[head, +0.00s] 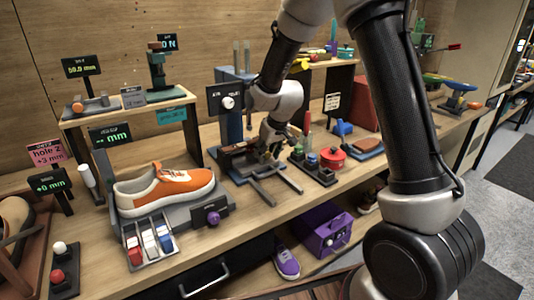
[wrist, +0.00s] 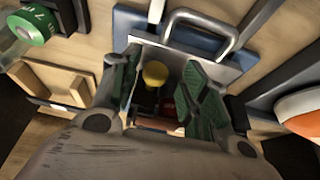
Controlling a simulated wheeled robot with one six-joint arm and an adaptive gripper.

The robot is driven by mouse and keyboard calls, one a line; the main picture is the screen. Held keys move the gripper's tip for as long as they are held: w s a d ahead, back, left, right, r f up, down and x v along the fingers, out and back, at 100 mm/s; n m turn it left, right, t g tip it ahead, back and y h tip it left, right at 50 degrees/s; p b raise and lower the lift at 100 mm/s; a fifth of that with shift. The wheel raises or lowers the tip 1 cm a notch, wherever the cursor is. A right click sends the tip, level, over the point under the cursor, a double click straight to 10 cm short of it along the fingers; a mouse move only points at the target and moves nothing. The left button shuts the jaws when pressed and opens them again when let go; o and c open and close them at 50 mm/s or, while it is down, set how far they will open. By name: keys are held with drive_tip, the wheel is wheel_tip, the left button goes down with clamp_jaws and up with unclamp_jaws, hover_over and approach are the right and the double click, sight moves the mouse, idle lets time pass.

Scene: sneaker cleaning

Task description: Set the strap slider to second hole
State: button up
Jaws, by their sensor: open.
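A pink sign (head: 47,153) reading "hole 2 +3 mm" stands at the far left in the head view. Below it a small display (head: 50,181) reads "+0 mm". A brown tray (head: 38,262) with a tan shoe-like item (head: 12,225) is cut off by the left edge; I cannot make out a strap slider. My gripper (head: 262,152) is far to the right, low over a dark brown box at the blue stand. In the wrist view my gripper (wrist: 158,92) is open, its green-padded fingers apart. A yellow knob (wrist: 155,73) shows between them, inside a dark recess; I cannot tell whether anything touches.
An orange and white sneaker (head: 165,188) sits on a grey stand between the tray and my gripper. Red, white and blue blocks (head: 150,240) are in front of it. A red round pot (head: 332,157) is right of my gripper. A metal handle (wrist: 205,22) shows in the wrist view.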

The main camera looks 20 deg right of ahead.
drive_tip(key=v, duration=1.1)
drive_tip(key=shift+s+r, duration=0.2)
drive_tip(key=shift+r, duration=0.15)
drive_tip(key=s+d+r+m, duration=0.1)
drive_tip(key=s+d+r, duration=0.2)
drive_tip(key=s, duration=0.7)
drive_tip(key=s+d+r+m+h, duration=0.1)
drive_tip(key=s+d+r, duration=0.2)
drive_tip(key=s+d, duration=0.3)
drive_tip(key=s+d+r+m, duration=0.1)
drive_tip(key=s+d+r, duration=0.2)
drive_tip(key=s, duration=1.1)
drive_tip(key=shift+d+m, duration=0.3)
drive_tip(key=shift+d, duration=0.65)
